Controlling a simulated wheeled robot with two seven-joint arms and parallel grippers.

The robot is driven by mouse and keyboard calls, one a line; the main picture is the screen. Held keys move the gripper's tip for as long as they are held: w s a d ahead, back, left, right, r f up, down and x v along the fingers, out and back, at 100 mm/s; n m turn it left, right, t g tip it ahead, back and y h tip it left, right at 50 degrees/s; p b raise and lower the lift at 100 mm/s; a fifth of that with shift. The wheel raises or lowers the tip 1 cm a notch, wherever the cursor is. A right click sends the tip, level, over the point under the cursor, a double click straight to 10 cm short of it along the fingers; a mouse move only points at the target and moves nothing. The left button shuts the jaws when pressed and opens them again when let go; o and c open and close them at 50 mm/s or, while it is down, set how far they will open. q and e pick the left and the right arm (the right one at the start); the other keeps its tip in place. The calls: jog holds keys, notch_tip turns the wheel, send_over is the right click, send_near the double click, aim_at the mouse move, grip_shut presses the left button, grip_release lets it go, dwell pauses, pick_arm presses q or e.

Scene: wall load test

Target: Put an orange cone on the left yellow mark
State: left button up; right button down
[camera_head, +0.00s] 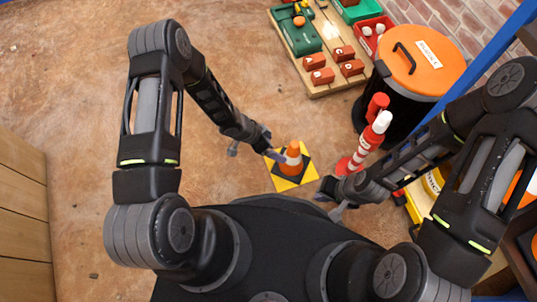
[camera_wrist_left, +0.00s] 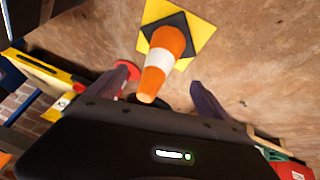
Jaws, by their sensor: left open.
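An orange cone (camera_head: 293,158) with a white band and a dark square base stands upright on a yellow square mark (camera_head: 282,184). The cone (camera_wrist_left: 164,57) also shows in the left wrist view, its base over the yellow mark (camera_wrist_left: 205,30). My left gripper (camera_head: 254,146) is open beside the cone; in the left wrist view its fingers (camera_wrist_left: 160,80) are apart on either side of the cone's upper part, with no clear contact. My right gripper (camera_head: 332,200) is low, right of the mark, its fingers apart and empty.
A red-and-white post (camera_head: 371,142) stands right of the cone, near a black bin with an orange lid (camera_head: 424,60). A wooden pallet (camera_head: 322,85) with lettered red blocks (camera_head: 322,76) lies at the back. A yellow object (camera_head: 414,208) is partly hidden by my right arm. The left floor is clear.

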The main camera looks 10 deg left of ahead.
pick_arm(q)
jog(key=s+r+n+y, duration=0.1)
jog(key=s+r+n, duration=0.3)
jog(key=s+n, duration=0.2)
jog(key=s+r+n+g+y, duration=0.1)
jog(key=s+r+n, duration=0.2)
jog(key=s, duration=0.7)
jog(key=n, duration=0.2)
jog(key=shift+s+r+n, duration=0.25)
jog(key=shift+r+n, duration=0.1)
jog(key=shift+n, duration=0.05)
